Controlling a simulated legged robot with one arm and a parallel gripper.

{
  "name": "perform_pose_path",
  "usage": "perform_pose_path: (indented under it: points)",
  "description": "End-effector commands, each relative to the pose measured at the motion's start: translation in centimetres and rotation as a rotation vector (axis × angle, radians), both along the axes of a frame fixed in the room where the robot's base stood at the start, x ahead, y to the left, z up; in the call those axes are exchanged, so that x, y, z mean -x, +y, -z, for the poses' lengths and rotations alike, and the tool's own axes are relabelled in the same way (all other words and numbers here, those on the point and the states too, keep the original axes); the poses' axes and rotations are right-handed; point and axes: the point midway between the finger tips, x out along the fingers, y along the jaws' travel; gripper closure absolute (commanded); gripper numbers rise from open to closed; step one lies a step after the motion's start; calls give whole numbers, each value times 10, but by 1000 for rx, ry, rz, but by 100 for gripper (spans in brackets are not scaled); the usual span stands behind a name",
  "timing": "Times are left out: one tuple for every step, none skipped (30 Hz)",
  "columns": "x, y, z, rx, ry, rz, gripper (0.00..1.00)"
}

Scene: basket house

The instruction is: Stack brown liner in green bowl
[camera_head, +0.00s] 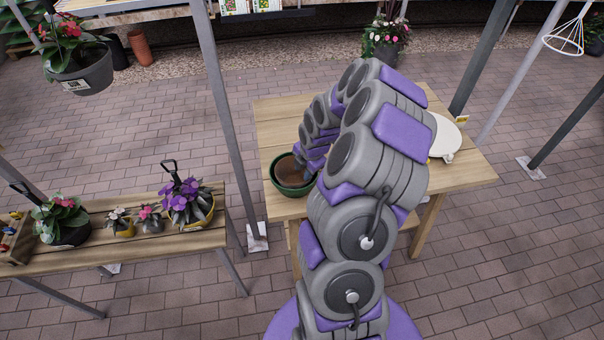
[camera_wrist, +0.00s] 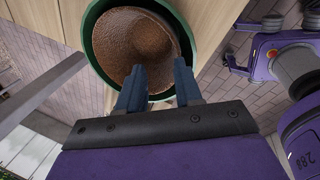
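The green bowl (camera_head: 281,193) stands on the wooden table, at its left front corner in the head view. The brown liner (camera_head: 292,172) is inside the bowl. In the wrist view, the liner (camera_wrist: 138,40) shows as a rough brown round shell within the green bowl's rim (camera_wrist: 90,48), sitting somewhat off-centre. My gripper (camera_wrist: 160,78) is over the near side of the bowl, its two blue fingers apart with brown liner visible between them. The fingertips overlap the liner in the picture; I cannot tell whether they touch it. In the head view my arm hides most of the gripper.
The wooden table (camera_head: 277,120) has bare space behind the bowl. A round cream-coloured object (camera_head: 447,138) lies at its right side. A lower bench (camera_head: 205,238) with potted flowers stands to the left. Metal posts (camera_head: 222,110) rise near the table.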

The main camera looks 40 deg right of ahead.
Motion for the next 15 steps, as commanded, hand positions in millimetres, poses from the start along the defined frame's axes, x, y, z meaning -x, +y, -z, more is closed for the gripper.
perform_pose_path:
  points:
    - [2,-1,-14,2,-4,1,65]
    - [4,-1,-19,1,-2,0,65]
    - [6,0,-27,1,-1,0,65]
    - [8,0,-33,2,-1,1,65]
    - [9,-1,-40,3,-3,1,65]
    - [10,0,-48,4,-5,1,65]
    - [12,0,-54,4,-4,1,65]
    - [14,1,-59,4,-3,1,65]
    - [16,2,-65,3,0,1,65]
    - [17,2,-69,3,1,1,65]
    - [18,2,-73,3,1,1,65]
    - [19,3,-77,3,0,1,65]
    - [19,3,-80,3,-1,2,65]
    - [19,5,-83,1,0,4,65]
    - [19,10,-88,-3,2,12,65]
